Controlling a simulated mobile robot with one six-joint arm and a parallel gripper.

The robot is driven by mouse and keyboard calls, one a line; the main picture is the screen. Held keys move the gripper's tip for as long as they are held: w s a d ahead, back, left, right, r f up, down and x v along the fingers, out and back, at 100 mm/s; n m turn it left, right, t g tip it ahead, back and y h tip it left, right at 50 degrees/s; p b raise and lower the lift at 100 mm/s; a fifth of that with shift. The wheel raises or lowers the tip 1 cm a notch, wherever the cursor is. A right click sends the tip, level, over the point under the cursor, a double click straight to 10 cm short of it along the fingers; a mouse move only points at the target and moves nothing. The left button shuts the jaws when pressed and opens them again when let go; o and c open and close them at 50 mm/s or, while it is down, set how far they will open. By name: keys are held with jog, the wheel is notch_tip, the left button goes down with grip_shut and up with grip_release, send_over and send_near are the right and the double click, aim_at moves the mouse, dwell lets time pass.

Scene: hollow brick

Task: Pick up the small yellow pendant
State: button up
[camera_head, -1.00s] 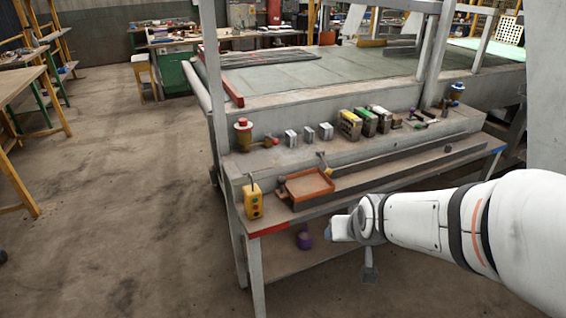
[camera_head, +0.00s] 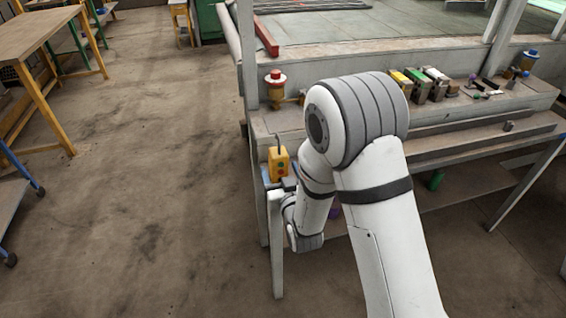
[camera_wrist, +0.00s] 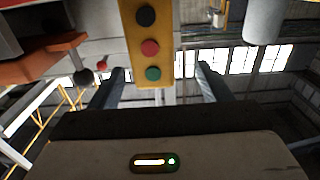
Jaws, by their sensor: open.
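The small yellow pendant (camera_head: 279,164) stands upright at the left end of the workbench shelf. It has coloured buttons on its face. In the wrist view the yellow pendant (camera_wrist: 147,62) is close at top centre, with black, red and green buttons facing me. My gripper (camera_wrist: 160,78) is open, with one finger to each side of the pendant's lower end in the picture. I cannot tell how far the fingers reach along it. In the head view my gripper (camera_head: 289,184) is just below and right of the pendant, mostly hidden by my arm.
A red-topped yellow fixture (camera_head: 276,90) stands behind the pendant. Several small boxes (camera_head: 422,86) line the ledge to the right. An orange tray (camera_wrist: 45,60) is close by in the wrist view. The floor (camera_head: 150,200) to the left is clear.

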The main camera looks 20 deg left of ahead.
aim_at(277, 154)
jog(key=p+x, duration=0.1)
jog(key=x, duration=0.6)
jog(key=shift+w+d+r+p, duration=0.1)
jog(key=shift+w+d+p, duration=0.15)
jog(key=shift+w+p, duration=0.15)
jog(key=c, duration=1.3)
jog(key=shift+r, duration=0.1)
